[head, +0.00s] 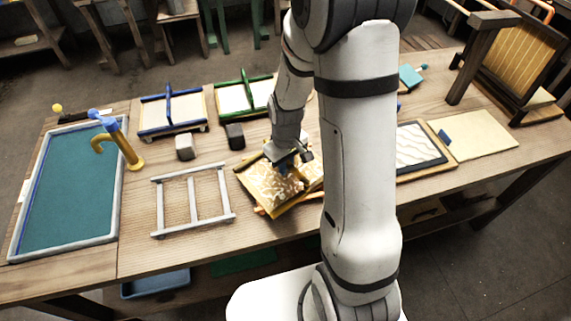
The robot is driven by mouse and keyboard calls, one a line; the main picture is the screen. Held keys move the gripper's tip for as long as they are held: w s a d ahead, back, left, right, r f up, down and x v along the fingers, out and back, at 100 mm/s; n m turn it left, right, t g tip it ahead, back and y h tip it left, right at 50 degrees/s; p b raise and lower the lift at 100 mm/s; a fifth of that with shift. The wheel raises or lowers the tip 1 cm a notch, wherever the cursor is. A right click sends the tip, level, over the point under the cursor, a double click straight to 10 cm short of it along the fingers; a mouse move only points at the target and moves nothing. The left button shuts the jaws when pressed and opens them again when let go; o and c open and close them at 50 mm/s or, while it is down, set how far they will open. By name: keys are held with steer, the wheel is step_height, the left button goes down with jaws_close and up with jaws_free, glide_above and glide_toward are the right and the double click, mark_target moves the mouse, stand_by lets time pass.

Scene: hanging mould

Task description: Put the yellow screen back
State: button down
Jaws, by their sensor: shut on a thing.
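The yellow screen (268,190) is a wood-edged panel with a mottled yellow and white face. It is in the middle of the table in the head view, set at an angle and seemingly tilted. My gripper (289,165) reaches down to its upper part and is shut on it. The fingertips are small and partly hidden by my wrist, so the exact grip point is unclear. My arm hides the screen's right side. An orange strip shows under its lower edge; I cannot tell whether the screen touches the table.
A grey ladder-like frame (192,199) lies left of the screen. Grey (185,147) and black (235,136) blocks stand behind. Blue (173,113) and green (232,98) framed screens lie farther back. A teal vat (70,190) is left; a wooden stand (480,60) is at back right.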

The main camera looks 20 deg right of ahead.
steer(key=c, duration=1.5)
jaws_free()
step_height(320, 180, up, 13)
steer(key=shift+s+f+p, duration=0.1)
steer(key=shift+f+p, duration=0.1)
steer(key=shift+p, duration=0.2)
steer(key=s+r+m+t, duration=0.2)
steer(key=s+r+m, duration=0.2)
steer(key=s+r, duration=0.4)
steer(key=s, duration=0.5)
steer(key=shift+s+r+t, duration=0.3)
steer(key=shift+s+t, duration=0.1)
